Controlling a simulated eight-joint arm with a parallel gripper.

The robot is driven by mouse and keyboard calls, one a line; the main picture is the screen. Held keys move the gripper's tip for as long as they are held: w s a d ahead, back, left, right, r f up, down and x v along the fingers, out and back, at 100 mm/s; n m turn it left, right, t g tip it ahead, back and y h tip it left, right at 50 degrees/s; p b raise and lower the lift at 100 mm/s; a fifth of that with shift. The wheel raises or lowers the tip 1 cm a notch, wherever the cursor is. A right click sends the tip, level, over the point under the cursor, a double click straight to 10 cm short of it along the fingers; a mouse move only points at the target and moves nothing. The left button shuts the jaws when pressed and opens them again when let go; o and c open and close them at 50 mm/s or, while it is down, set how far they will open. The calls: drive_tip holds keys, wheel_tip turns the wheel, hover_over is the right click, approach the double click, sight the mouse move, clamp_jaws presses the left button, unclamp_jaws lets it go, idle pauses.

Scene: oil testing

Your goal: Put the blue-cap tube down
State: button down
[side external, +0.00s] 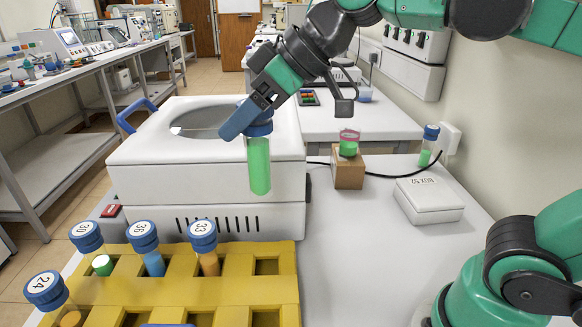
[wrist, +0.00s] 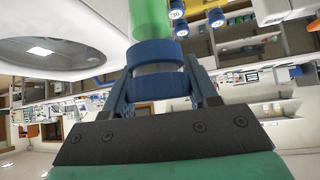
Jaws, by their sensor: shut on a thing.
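My gripper (side external: 250,118) is shut on the blue-cap tube (side external: 259,165), holding it by its blue cap. The tube has green contents and hangs nearly upright in the air, in front of the white centrifuge's right part. In the wrist view, my gripper (wrist: 160,85) has its fingers on both sides of the blue cap (wrist: 155,56), and the green tube body (wrist: 150,18) runs out of the top of the picture. The yellow rack (side external: 283,290) stands below and in front of the tube, with several blue-cap tubes in it and some empty slots.
The white centrifuge (side external: 140,190) has an open round bowl. To the right stand a wooden block (side external: 348,172) with a pink-lidded green jar (side external: 348,143), another blue-cap green tube (side external: 428,146) and a white box (side external: 428,200). The bench (side external: 365,260) right of the rack is clear.

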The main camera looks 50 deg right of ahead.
drive_tip(key=shift+r, duration=0.5)
drive_tip(key=w+d+r+m+h, duration=0.2)
drive_tip(key=d+m, duration=0.1)
drive_tip(key=d, duration=0.3)
drive_tip(key=w+d+r+m+t+h, duration=0.1)
drive_tip(key=d+m+h, duration=0.2)
drive_tip(key=d, duration=0.3)
drive_tip(key=w+d+r+m+h, duration=0.2)
drive_tip(key=d+m, duration=0.1)
drive_tip(key=d, duration=0.3)
drive_tip(key=s+d+f+m+g+h, duration=0.25)
drive_tip(key=s+d+f+m, duration=0.2)
drive_tip(key=s+d, duration=0.45)
drive_tip(key=s+d+f+m+g+h, duration=0.1)
drive_tip(key=s+d+f+m+h, duration=0.3)
drive_tip(key=s+d, duration=0.55)
wheel_tip(320, 180, down, 11)
drive_tip(key=y, duration=0.1)
drive_tip(key=shift+d, duration=0.2)
drive_tip(key=shift+s+f+m, duration=0.1)
drive_tip(key=shift+f+m, duration=0.05)
drive_tip(key=shift+m, duration=0.1)
